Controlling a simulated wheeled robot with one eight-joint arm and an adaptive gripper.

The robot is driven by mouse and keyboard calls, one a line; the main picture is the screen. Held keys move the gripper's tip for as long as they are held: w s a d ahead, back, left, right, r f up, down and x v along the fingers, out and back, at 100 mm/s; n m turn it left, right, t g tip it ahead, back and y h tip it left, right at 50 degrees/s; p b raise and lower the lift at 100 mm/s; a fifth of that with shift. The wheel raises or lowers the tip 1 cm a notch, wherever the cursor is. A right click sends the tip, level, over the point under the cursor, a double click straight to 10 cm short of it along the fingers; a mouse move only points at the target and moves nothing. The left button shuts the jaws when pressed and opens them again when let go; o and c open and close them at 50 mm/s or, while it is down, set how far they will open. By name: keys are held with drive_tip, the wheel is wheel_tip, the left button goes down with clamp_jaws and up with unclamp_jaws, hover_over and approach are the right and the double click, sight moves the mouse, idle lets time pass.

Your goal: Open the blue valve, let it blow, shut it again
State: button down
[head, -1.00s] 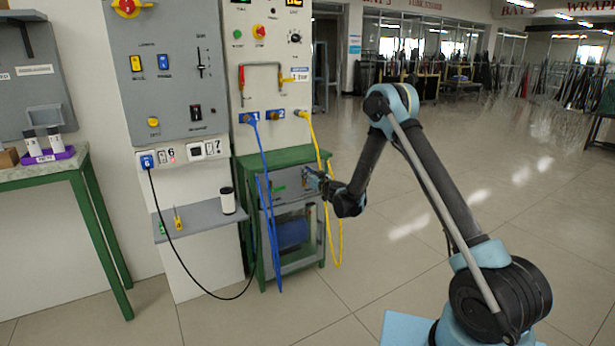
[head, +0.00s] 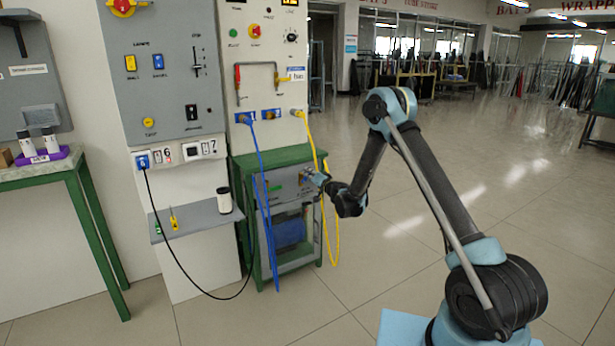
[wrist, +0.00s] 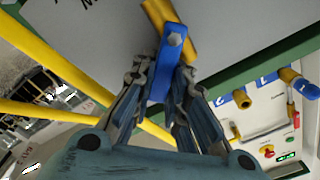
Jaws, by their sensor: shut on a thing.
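The blue valve shows in the wrist view as a blue lever (wrist: 172,42) on a brass body (wrist: 158,14), against the grey front panel of the green bench. The lever stands at an angle to the brass body. My gripper (wrist: 164,76) has its two fingers on either side of the lever and is shut on it. In the head view my gripper (head: 319,179) is at the right part of the grey panel (head: 285,187), and the valve there is too small to make out.
A yellow hose (head: 326,200) hangs close by my gripper, and a blue hose (head: 265,200) hangs left of it. A grey shelf (head: 190,221) with a white cylinder (head: 224,200) juts out further left. The floor to the right is open.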

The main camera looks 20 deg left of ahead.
drive_tip(key=shift+w+d+f+m, duration=0.25)
drive_tip(key=shift+f+m, duration=0.3)
drive_tip(key=shift+m, duration=0.95)
drive_tip(key=shift+w+d+f+m, duration=0.2)
drive_tip(key=shift+f+m, duration=0.35)
drive_tip(key=shift+m, duration=0.95)
drive_tip(key=shift+w+d+f+m, duration=0.25)
drive_tip(key=shift+f+m, duration=0.3)
drive_tip(key=shift+m, duration=0.95)
drive_tip(key=c, duration=1.6)
unclamp_jaws()
drive_tip(key=shift+f, duration=0.1)
drive_tip(key=shift+o, duration=0.2)
drive_tip(key=shift+a, duration=0.1)
drive_tip(key=shift+s, duration=0.15)
drive_tip(key=v, duration=0.7)
drive_tip(key=shift+d, duration=0.25)
